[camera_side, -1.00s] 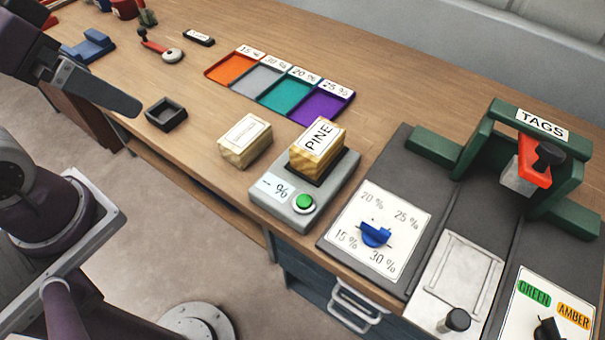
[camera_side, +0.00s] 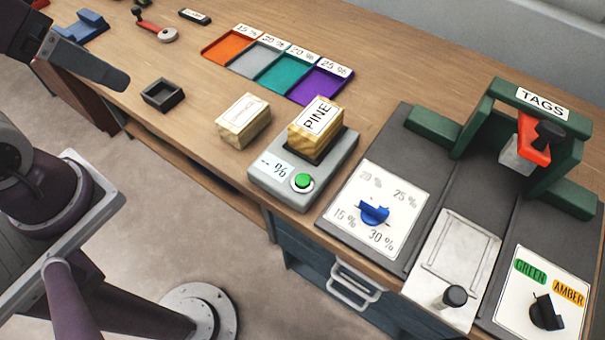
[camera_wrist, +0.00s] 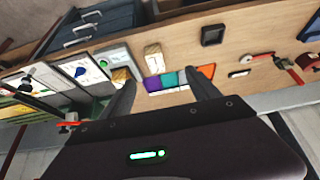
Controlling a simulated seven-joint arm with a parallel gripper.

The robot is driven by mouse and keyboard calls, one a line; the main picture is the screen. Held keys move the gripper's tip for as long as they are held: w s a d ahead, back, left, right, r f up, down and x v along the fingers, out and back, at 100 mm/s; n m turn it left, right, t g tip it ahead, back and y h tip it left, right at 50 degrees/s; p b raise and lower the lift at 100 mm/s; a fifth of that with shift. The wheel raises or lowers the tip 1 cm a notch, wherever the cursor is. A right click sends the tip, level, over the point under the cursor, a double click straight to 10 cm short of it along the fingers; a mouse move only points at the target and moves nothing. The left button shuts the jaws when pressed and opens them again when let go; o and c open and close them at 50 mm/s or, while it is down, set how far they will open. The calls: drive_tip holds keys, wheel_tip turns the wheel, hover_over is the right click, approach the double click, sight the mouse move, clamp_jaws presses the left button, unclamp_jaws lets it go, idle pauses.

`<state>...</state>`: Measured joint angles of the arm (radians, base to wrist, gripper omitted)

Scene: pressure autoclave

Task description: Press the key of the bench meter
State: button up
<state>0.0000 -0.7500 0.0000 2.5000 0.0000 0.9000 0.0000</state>
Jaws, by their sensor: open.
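The bench meter (camera_side: 262,183) is a grey box near the front edge of the bench. It has a "-- %" display (camera_side: 271,165) and a round green key (camera_side: 303,181) on its front. A wooden block marked PINE (camera_side: 316,118) sits in the dark holder on top. My gripper (camera_wrist: 164,82) is open and empty in the wrist view, its fingers apart over the bench. There the meter (camera_wrist: 115,57) lies beyond the left finger, with the PINE block partly hidden. In the side view one finger shows at the upper left, well away from the meter.
A pale wooden block (camera_side: 243,122) stands close left of the meter. A small black tray (camera_side: 162,95) and coloured bins (camera_side: 232,46) lie further left and back. Right of the meter are a blue dial panel (camera_side: 385,180) and a green TAGS frame (camera_side: 500,95).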

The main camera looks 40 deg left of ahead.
clamp_jaws()
idle(1.4)
